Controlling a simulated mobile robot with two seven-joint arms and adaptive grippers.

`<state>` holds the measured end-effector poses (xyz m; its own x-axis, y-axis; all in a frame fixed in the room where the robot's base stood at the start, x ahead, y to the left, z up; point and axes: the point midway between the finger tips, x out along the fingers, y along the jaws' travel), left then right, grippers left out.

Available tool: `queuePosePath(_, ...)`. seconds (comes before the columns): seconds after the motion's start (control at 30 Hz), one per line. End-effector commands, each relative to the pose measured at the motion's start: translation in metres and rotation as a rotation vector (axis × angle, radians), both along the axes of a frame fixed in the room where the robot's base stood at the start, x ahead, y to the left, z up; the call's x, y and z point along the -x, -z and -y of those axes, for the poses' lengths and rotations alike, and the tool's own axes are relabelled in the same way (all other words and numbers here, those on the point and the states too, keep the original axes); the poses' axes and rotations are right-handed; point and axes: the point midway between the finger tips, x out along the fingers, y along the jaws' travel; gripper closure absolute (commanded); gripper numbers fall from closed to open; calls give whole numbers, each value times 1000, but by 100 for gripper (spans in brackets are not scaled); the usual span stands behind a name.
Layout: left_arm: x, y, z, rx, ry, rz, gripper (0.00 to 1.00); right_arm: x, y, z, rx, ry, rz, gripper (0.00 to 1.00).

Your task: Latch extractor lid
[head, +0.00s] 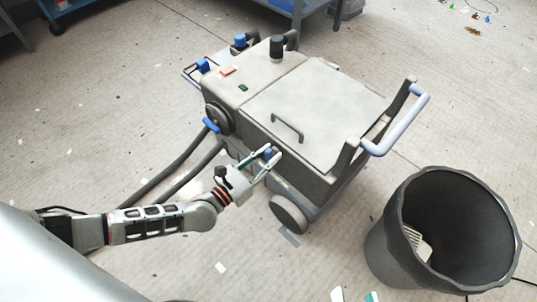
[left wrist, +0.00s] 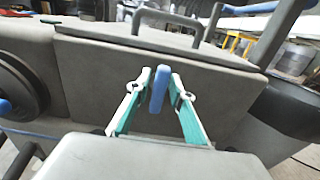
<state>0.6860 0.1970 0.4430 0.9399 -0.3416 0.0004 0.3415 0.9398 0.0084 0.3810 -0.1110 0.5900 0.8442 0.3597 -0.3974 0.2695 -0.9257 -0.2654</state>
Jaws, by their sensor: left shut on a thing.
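The extractor (head: 235,90) is a grey wheeled machine in the middle of the head view. Its flat lid (head: 318,105) with a dark handle (head: 287,128) lies down over the body, and the lid handle also shows in the left wrist view (left wrist: 165,18). A blue latch (left wrist: 158,90) stands upright on the front wall below the lid's edge. My left gripper (head: 270,155) is at that front wall. Its two fingers are closed around the blue latch, one on each side, in the left wrist view (left wrist: 159,82). My right gripper is in neither view.
A dark bin (head: 396,240) with some waste in it stands at the lower right. The extractor's blue push handle (head: 397,125) rises at its right, and hoses (head: 175,165) run out at its left. Small scraps litter the floor. A blue-framed bench (head: 300,15) stands behind.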

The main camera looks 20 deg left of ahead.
Motion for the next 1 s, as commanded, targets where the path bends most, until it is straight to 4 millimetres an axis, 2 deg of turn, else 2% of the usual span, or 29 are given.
queuePosePath(0.37,1,1,2,-165,-1,59,100,0,1,0,-6,3,-2,60)
queuePosePath(1.0,2,3,5,-729,-1,263,100,-1,-1,0,9,-2,3,60)
